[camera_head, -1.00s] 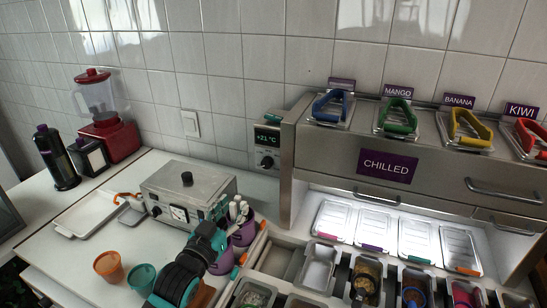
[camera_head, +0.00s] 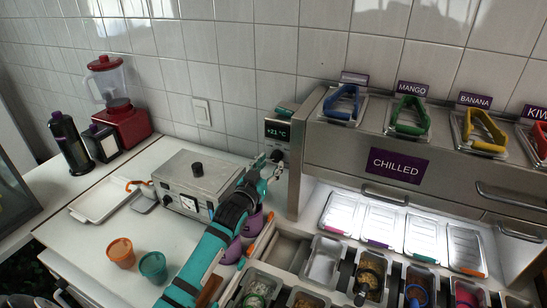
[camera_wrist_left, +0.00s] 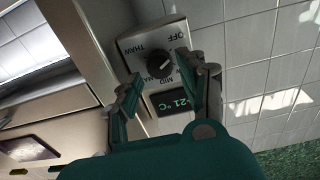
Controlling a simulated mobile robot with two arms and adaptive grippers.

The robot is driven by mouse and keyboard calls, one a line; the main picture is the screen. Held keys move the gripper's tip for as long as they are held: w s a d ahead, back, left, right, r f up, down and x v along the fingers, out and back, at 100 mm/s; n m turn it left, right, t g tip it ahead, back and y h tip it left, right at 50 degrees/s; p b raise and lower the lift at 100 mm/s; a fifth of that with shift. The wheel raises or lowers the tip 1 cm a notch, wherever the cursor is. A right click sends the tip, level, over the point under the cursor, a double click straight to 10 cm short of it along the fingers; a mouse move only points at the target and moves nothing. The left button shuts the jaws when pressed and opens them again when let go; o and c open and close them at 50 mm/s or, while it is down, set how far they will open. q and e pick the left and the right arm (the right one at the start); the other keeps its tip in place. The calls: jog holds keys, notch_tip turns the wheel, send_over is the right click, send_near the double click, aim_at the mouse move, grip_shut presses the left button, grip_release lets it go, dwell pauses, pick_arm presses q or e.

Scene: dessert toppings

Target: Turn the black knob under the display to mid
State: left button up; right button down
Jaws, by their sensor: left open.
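The black knob (camera_wrist_left: 160,66) sits on a grey control panel with OFF, MID, MAX and a label reading like THAW around it. The wrist view shows the panel upside down; I cannot tell the knob's setting for certain. The display (camera_wrist_left: 180,101) reads 21 °C in green; it also shows in the head view (camera_head: 277,131), with the knob (camera_head: 276,156) below it. My left gripper (camera_head: 266,168) is open just in front of the panel. In the wrist view its fingers (camera_wrist_left: 157,82) stand apart on either side of the knob, with no clear contact. My right gripper is out of view.
A steel box (camera_head: 200,178) with a black top knob stands left of my left arm. The chilled cabinet (camera_head: 310,150) rises just right of the panel. Orange (camera_head: 121,252) and teal (camera_head: 153,266) cups stand on the counter. Topping bins are at the lower right.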

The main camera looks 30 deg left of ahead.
aim_at(275, 159)
pick_arm(q)
jog(key=shift+w+a, duration=0.1)
jog(key=shift+w, duration=1.4)
grip_shut()
